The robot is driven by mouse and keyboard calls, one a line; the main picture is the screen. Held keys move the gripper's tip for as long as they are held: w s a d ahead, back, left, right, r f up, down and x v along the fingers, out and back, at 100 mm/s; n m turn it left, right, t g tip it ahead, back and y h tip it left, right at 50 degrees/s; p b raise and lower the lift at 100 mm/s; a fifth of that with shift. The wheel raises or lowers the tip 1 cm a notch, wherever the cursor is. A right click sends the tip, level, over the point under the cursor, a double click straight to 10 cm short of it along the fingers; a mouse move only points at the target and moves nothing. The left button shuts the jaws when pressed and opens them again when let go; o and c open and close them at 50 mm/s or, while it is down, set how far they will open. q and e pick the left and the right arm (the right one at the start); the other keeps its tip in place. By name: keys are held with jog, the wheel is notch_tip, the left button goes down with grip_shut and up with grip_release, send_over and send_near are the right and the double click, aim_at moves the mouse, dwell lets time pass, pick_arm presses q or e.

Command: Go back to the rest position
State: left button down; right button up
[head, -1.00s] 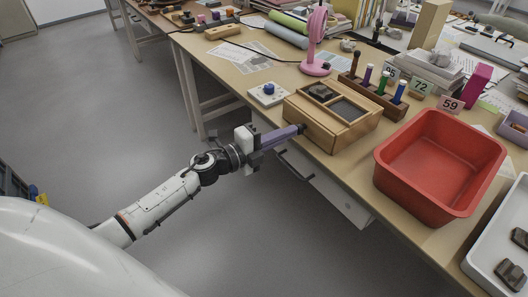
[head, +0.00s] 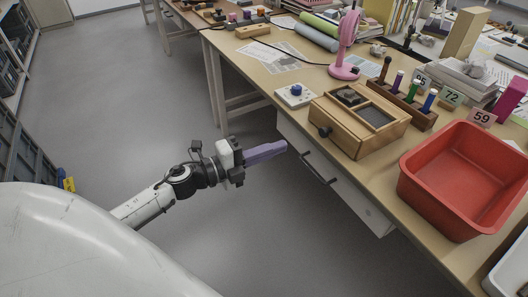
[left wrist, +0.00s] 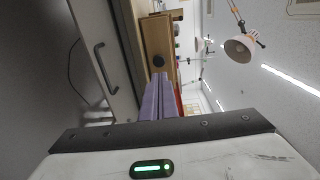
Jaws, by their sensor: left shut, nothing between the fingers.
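My left gripper (head: 282,147) has long purple fingers that are shut with nothing between them. It is over the open floor beside the table's front edge, left of the wooden box and apart from it. In the left wrist view the closed fingers (left wrist: 159,82) point toward the wooden box (left wrist: 157,35) and its dark round knob. The wooden box (head: 349,138) stands on the table with two compartments on top, one holding a dark sherd (head: 350,96). My right gripper is not in view.
The table (head: 285,75) carries a white pad with a blue knob (head: 296,91), a pink stand (head: 345,62), a rack of markers (head: 404,98) and a red bin (head: 462,183). A drawer handle (head: 320,168) juts out below the edge. The floor (head: 130,90) at left is clear.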

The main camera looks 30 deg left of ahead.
pick_arm(q)
jog(key=shift+v, duration=1.35)
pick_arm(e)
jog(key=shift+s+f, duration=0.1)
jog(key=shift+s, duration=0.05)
pick_arm(q)
jog(key=s+d+f+n+g+y+p, duration=0.1)
jog(key=s+d+f+n+g+y, duration=0.1)
jog(key=s+d+f+n, duration=0.4)
jog(key=s+d+f+n+g+y+p, duration=0.2)
jog(key=s+d+f+n+g, duration=0.3)
jog(key=s+f+n, duration=0.7)
jog(key=s+d+n+y, duration=0.1)
jog(key=s+d+n, duration=0.1)
jog(key=n, duration=0.1)
jog(key=shift+s+d+y, duration=0.15)
jog(key=shift+d+y, duration=0.15)
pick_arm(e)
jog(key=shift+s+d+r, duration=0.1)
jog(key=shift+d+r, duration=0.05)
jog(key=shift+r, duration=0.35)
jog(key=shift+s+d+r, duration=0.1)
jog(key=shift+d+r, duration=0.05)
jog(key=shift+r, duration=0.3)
pick_arm(q)
jog(key=shift+f, duration=0.1)
